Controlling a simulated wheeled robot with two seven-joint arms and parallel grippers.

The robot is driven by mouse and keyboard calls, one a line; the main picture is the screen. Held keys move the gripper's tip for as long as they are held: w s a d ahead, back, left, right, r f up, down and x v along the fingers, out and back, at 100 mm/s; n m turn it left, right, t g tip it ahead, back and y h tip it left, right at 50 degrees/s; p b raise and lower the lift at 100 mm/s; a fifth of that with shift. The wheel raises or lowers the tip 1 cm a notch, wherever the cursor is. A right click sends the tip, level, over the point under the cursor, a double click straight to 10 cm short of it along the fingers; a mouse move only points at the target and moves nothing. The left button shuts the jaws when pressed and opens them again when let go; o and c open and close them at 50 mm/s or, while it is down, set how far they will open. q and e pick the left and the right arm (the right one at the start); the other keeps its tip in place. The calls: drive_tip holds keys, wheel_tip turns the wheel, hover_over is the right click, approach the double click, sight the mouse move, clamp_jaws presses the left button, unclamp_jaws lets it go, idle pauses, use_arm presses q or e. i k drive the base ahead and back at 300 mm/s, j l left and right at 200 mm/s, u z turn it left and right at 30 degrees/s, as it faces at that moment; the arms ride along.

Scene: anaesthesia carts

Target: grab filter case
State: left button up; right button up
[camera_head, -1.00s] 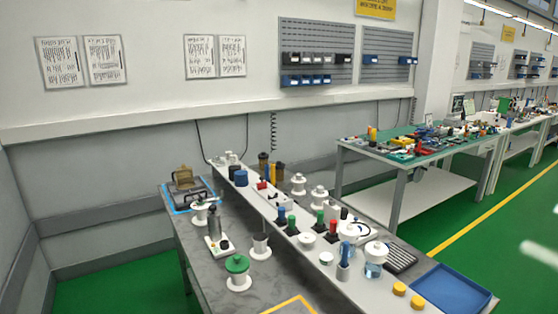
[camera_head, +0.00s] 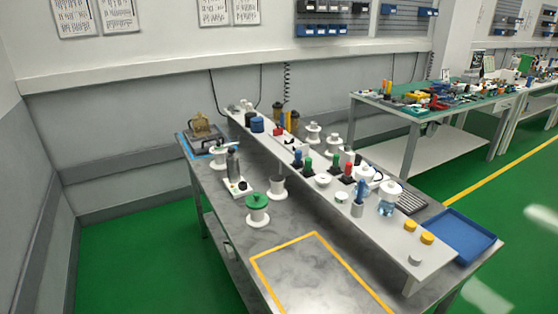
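Neither of my grippers is in view. I cannot tell for sure which object is the filter case. A small brownish, case-like object (camera_head: 203,130) sits on the blue-edged mat (camera_head: 184,145) at the far left end of the grey table (camera_head: 290,240). A clear jar with a white lid and bluish contents (camera_head: 388,201) stands on the white raised shelf (camera_head: 410,262). A green-topped white spool (camera_head: 257,210) stands on the grey table at its near left.
A yellow-outlined area (camera_head: 256,262) on the table front is empty. A blue tray (camera_head: 462,236) lies at the right end. Several small bottles and knobs crowd the shelf. Green floor (camera_head: 140,260) is open at left. A second cluttered table (camera_head: 400,112) stands behind right.

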sight(259, 219)
drive_tip(key=l+u, duration=0.3)
drive_tip(key=l, duration=0.45)
drive_tip(key=l+u, duration=0.3)
drive_tip(key=l, duration=0.4)
drive_tip(key=k, duration=0.05)
